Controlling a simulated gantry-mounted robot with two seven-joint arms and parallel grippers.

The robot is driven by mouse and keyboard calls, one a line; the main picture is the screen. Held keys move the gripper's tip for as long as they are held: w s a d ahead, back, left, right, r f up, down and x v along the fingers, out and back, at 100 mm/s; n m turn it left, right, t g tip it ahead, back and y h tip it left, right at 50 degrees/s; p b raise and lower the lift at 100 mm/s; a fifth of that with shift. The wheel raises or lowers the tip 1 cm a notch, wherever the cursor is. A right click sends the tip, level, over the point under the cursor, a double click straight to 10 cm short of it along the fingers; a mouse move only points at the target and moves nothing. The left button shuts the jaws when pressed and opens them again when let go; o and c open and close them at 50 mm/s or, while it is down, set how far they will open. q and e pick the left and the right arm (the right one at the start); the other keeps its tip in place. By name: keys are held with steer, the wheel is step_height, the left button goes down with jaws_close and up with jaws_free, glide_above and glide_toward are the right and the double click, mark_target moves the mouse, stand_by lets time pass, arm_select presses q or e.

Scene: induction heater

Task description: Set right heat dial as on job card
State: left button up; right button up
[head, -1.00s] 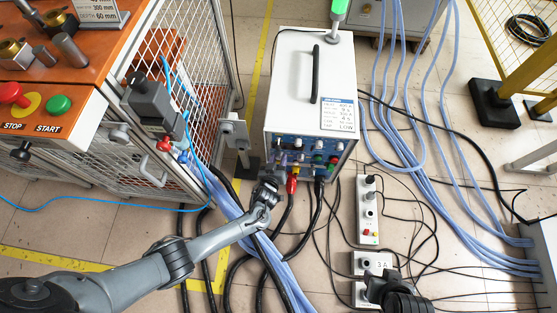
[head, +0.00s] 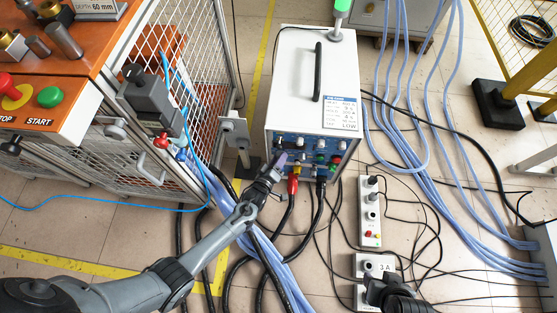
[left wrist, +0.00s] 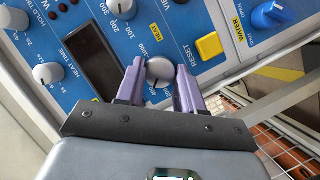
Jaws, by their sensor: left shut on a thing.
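The heater (head: 304,65) is a white box with a black top handle and a blue front panel of dials. The job card (head: 342,115) lies on its top; most of its lines are too small to read. My left gripper (left wrist: 160,85) has its purple fingers on both sides of a grey dial (left wrist: 160,70), shut on it. The dial's scale is partly hidden by the fingers. In the head view my left gripper (head: 276,165) is at the panel's left part and hides dials there. My right gripper (head: 388,290) is at the bottom edge; its fingers are unclear.
Close by on the panel are another dial (left wrist: 122,8), the heat time dial (left wrist: 48,75), a yellow button (left wrist: 209,46) and a blue water knob (left wrist: 270,14). Red and black cables (head: 293,188) leave the heater's front. A mesh guard (head: 185,45) stands left.

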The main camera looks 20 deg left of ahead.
stand_by(0.4)
arm_select(q)
steer(key=o, duration=1)
steer(key=shift+o, duration=0.2)
steer(key=p+v, duration=0.6)
steer(key=v, duration=0.4)
steer(key=shift+s, duration=0.4)
